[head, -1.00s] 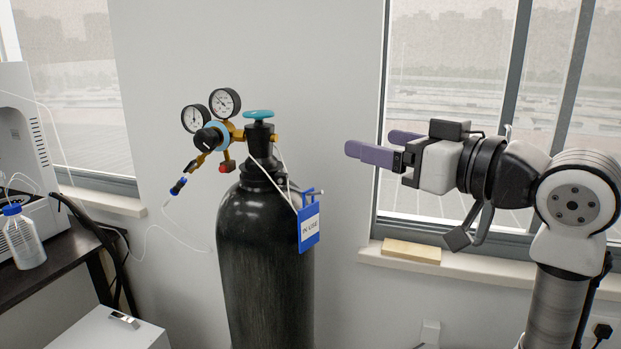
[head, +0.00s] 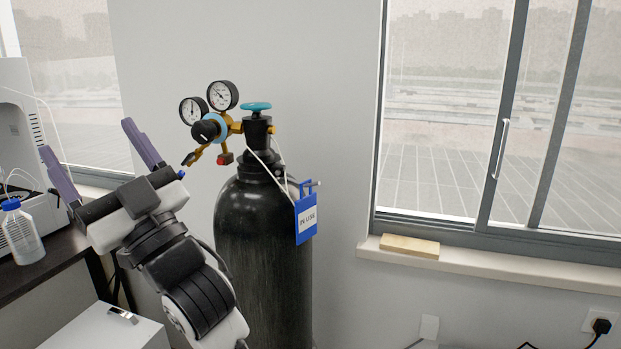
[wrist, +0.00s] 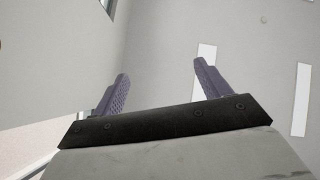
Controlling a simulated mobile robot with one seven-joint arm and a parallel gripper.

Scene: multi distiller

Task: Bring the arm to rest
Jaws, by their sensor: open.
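My gripper (head: 95,158) is at the left of the head view, in front of the wall and to the left of the gas cylinder. Its two purple fingers are spread wide and point up and to the left, with nothing between them. My arm rises from the bottom of the picture and overlaps the cylinder's lower left side. In the wrist view my gripper (wrist: 160,82) shows both fingers apart and empty, against the walls and the ceiling with its light panels.
A black gas cylinder (head: 262,260) with gauges (head: 208,100), a teal valve knob (head: 256,106) and a blue tag (head: 306,218) stands close to my arm. A bottle (head: 20,232) stands on the dark table at left.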

